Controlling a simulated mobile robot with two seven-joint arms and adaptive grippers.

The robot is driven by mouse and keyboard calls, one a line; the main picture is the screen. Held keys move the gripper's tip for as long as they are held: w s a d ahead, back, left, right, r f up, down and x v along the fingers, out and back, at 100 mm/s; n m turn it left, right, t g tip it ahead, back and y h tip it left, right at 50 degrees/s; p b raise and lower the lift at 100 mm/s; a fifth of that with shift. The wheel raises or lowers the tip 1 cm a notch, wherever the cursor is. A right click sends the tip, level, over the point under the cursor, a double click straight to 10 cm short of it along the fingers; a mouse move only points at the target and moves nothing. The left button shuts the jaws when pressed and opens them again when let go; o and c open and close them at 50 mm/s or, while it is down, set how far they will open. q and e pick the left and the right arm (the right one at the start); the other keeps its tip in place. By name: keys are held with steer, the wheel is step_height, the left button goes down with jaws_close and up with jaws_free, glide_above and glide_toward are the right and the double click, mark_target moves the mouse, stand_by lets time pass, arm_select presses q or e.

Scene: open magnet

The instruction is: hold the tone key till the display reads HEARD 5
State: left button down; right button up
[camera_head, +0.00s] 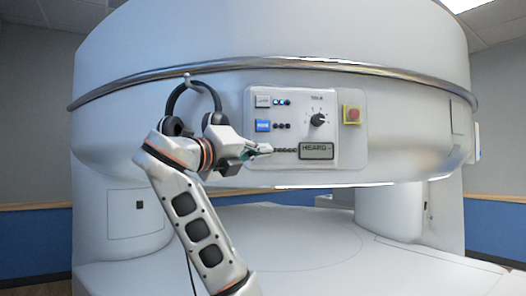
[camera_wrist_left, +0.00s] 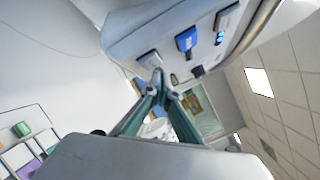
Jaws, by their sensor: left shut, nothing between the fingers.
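The control panel (camera_head: 342,100) is on the front of the big white magnet. It has a grey key (camera_head: 262,101), a blue key (camera_head: 263,126) below it, and a lower key (camera_wrist_left: 149,60) seen in the left wrist view; key labels are too small to read surely. The display (camera_head: 316,151) reads "HEARD" with a dash-like mark after it. My left gripper (camera_head: 267,150) is shut and empty in front of the lower key, hiding it in the head view. In the left wrist view its fingertips (camera_wrist_left: 158,77) are close to that key; I cannot tell whether they touch.
Headphones (camera_head: 174,103) hang on a hook left of the panel, close above my left wrist. A dial (camera_head: 317,120) and a red button on yellow (camera_head: 352,114) are to the right. Some lights (camera_head: 282,102) beside the grey key are lit. The bed (camera_head: 300,240) below is clear.

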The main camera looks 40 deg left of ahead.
steer(key=shift+w+r, duration=0.1)
steer(key=shift+w, duration=0.1)
steer(key=shift+w+r, duration=0.15)
steer(key=shift+w, duration=0.2)
arm_select(q)
steer(key=shift+w+a, duration=0.15)
steer(key=shift+w, duration=0.05)
steer(key=shift+w+a, duration=0.15)
arm_select(e)
steer(key=shift+s+d+f, duration=0.1)
steer(key=shift+s+f, duration=0.25)
steer(key=shift+s, duration=0.15)
steer(key=shift+s, duration=0.1)
arm_select(q)
steer(key=shift+w+a, duration=0.1)
arm_select(e)
steer(key=shift+w, duration=0.2)
